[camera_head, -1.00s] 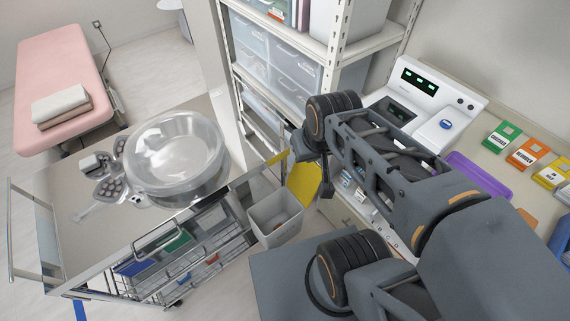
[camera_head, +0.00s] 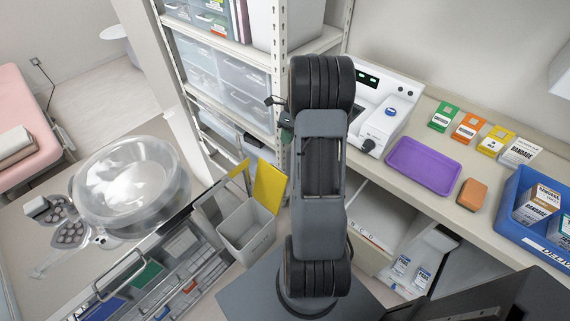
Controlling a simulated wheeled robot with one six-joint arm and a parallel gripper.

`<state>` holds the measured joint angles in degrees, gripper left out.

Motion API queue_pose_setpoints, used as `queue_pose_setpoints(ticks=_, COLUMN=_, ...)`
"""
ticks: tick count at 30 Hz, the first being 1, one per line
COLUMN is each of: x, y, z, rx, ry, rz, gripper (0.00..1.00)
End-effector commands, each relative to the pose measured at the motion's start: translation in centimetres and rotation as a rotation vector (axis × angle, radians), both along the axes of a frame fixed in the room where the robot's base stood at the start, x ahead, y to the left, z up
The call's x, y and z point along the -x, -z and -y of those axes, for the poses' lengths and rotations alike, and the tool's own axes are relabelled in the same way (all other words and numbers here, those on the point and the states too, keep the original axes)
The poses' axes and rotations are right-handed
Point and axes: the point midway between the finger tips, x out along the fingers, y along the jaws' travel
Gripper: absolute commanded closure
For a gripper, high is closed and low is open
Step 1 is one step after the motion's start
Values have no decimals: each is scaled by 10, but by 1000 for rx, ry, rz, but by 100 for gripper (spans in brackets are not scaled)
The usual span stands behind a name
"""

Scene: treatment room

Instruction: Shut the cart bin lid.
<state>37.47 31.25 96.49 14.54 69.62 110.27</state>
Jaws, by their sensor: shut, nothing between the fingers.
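The cart bin (camera_head: 247,235) is a grey open-topped box hung at the end of the metal cart (camera_head: 150,235), left of my arm. Its yellow lid (camera_head: 269,186) stands up, open, at the bin's far right edge. The bin's inside is visible and looks empty. My gripper (camera_head: 280,112) is mostly hidden behind my arm's upper link. Small dark parts of it show beside the shelf unit, above and beyond the lid in the picture, apart from it. It is shut and holds nothing.
A shelf unit with clear drawers (camera_head: 225,75) stands behind the bin. A counter on the right holds a white device (camera_head: 385,110), a purple tray (camera_head: 424,166), several small boxes and a blue bin (camera_head: 530,215).

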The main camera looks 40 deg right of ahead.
Motion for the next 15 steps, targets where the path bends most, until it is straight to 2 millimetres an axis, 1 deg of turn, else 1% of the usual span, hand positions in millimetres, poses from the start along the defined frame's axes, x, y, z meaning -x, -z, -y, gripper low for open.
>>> queue_pose_setpoints(ticks=1, x=1, y=10, z=9, rx=-13, ry=70, rz=-29, gripper=100)
queue_pose_setpoints(ticks=3, x=2, y=18, z=16, rx=-26, ry=142, rz=-60, gripper=100)
queue_pose_setpoints(ticks=6, x=4, y=29, z=19, rx=-36, ry=200, rz=-86, gripper=100)
queue_pose_setpoints(ticks=10, x=6, y=45, z=14, rx=-39, ry=221, rz=-98, gripper=100)
queue_pose_setpoints(ticks=15, x=8, y=70, z=2, rx=-39, ry=220, rz=-97, gripper=100)
